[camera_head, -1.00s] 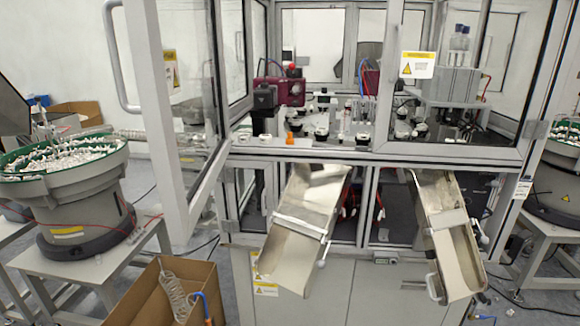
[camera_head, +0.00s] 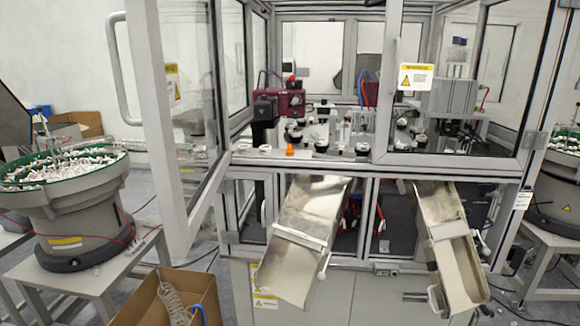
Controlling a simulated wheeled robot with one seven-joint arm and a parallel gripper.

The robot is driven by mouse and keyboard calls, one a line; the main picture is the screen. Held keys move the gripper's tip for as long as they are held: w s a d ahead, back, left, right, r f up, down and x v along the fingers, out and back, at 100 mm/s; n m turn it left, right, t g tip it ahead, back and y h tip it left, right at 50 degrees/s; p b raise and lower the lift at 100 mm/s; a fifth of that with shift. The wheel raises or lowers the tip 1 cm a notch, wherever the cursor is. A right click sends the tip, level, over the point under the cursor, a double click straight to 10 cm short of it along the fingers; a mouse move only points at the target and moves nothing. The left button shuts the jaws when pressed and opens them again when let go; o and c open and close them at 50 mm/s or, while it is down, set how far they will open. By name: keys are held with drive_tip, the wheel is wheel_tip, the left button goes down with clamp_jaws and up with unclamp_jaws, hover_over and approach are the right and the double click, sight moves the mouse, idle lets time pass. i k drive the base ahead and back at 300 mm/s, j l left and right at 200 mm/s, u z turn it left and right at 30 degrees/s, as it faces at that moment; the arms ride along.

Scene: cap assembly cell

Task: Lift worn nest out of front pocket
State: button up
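The cap assembly machine stands ahead with its left door (camera_head: 185,120) swung open. Inside, small black-and-white round nests sit along the front of the work deck, one at the middle (camera_head: 321,145) and one to its right (camera_head: 362,149). They are too small to tell which is worn or which pocket is the front one. A small orange piece (camera_head: 289,150) and a white ring (camera_head: 265,148) lie on the front ledge left of them. My gripper is not in view.
Two metal chutes (camera_head: 303,240) (camera_head: 450,245) jut out below the deck. A bowl feeder (camera_head: 70,215) stands at left, with an open cardboard box (camera_head: 135,305) on the floor. A closed glass panel (camera_head: 460,90) covers the deck's right side. The left doorway is open.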

sight(363, 148)
drive_tip(key=k+j+u, duration=0.1)
drive_tip(key=j, duration=0.3)
drive_tip(key=k+j+u, duration=0.1)
drive_tip(key=j, duration=0.3)
drive_tip(key=k+j, duration=0.2)
drive_tip(key=j, duration=0.25)
drive_tip(key=i+l+z, duration=0.15)
drive_tip(key=i+l, duration=0.2)
drive_tip(key=i+l+z, duration=0.15)
drive_tip(key=i, duration=0.4)
drive_tip(key=i+l+z, duration=0.15)
drive_tip(key=i+l, duration=0.15)
drive_tip(key=i, duration=0.15)
